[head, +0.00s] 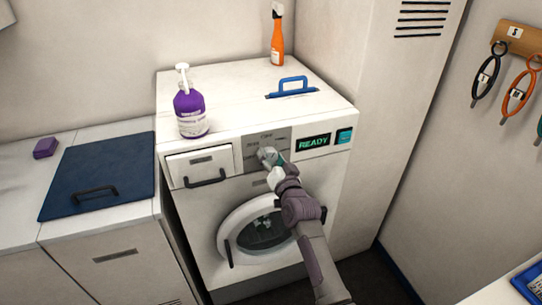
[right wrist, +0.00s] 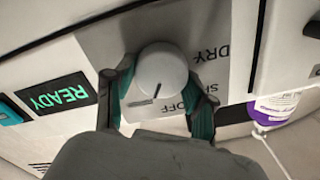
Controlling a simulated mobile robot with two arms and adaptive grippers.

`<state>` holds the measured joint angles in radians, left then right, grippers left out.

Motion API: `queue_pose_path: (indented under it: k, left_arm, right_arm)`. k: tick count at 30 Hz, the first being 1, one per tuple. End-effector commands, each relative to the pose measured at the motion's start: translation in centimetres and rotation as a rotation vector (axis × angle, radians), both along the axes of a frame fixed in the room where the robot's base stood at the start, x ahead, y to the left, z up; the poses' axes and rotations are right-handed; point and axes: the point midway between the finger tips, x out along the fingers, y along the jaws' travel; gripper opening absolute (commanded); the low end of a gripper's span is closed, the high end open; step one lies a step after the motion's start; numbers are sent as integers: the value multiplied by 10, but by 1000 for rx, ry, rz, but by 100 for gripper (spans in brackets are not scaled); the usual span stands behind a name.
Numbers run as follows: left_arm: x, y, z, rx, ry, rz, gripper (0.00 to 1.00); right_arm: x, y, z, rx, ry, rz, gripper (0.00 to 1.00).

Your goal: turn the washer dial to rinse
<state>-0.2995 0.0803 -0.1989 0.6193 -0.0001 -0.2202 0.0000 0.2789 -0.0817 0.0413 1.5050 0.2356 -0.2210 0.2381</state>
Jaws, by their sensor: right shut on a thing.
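The washer (head: 200,232) stands in the middle of the head view, with a grey dial panel (head: 280,135) on its front. My right gripper (head: 270,157) is at that panel and covers most of the dial. In the right wrist view the round pale dial (right wrist: 162,68) sits between the two fingers of my right gripper (right wrist: 155,92), which is shut on it. The dial's dark pointer line faces the palm side. DRY and OFF show beside the dial; another label is partly hidden by a finger. I cannot read a rinse label. My left gripper is out of view.
A lit READY display (head: 313,143) is right of the dial, and a drawer (head: 200,165) is left.

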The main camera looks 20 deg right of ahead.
Motion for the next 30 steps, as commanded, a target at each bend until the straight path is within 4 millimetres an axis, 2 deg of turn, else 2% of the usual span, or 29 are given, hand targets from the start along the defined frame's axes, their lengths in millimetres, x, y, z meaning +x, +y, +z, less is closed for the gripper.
queue_pose_path:
  k: [12, 29, 30]
  left_arm:
    - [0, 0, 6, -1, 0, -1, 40]
    - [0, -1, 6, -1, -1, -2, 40]
    - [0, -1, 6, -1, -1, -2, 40]
  right_arm:
    - [0, -1, -1, 200, 8, 0, 20]
    - [0, -1, -2, 228, 9, 0, 20]
    - [0, -1, -2, 228, 9, 0, 61]
